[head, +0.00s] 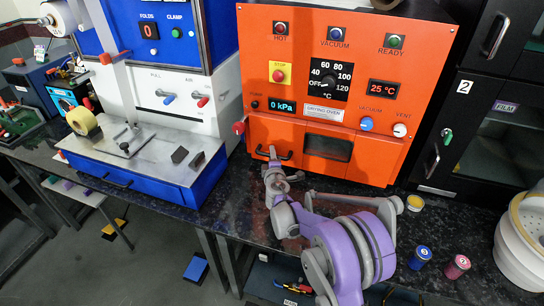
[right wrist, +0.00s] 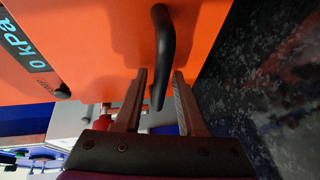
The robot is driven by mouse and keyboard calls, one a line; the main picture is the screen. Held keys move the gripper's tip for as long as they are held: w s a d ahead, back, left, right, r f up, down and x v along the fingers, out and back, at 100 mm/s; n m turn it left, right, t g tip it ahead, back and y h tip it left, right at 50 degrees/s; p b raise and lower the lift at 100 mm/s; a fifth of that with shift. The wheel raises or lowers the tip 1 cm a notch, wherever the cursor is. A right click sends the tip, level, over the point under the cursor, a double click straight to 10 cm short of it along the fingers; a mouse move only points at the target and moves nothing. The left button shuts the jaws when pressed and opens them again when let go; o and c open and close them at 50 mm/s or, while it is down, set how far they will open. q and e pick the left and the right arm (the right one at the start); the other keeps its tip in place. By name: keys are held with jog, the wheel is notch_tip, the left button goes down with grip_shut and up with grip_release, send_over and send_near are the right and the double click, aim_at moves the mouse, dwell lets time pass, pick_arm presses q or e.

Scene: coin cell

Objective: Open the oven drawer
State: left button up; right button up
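The orange drying oven (head: 348,80) stands on the dark counter, with its dark drawer handle (head: 286,155) low on the left of its front. My right gripper (head: 273,158) is at this handle. In the right wrist view the black curved handle (right wrist: 163,40) reaches down between the two fingers of my right gripper (right wrist: 160,74). The fingers are apart, with a gap visible on each side of the handle, so the gripper is open around its end. The drawer's edges are hard to make out; the front looks flush. My left gripper is not in view.
A blue and white press machine (head: 178,185) stands close on the left. A dark cabinet (head: 480,135) is on the right. Small blue (head: 420,258) and red (head: 457,266) cylinders and a yellow-topped one (head: 415,203) stand on the counter (head: 232,222), right of my arm.

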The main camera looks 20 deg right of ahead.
grip_shut()
dwell(1.2)
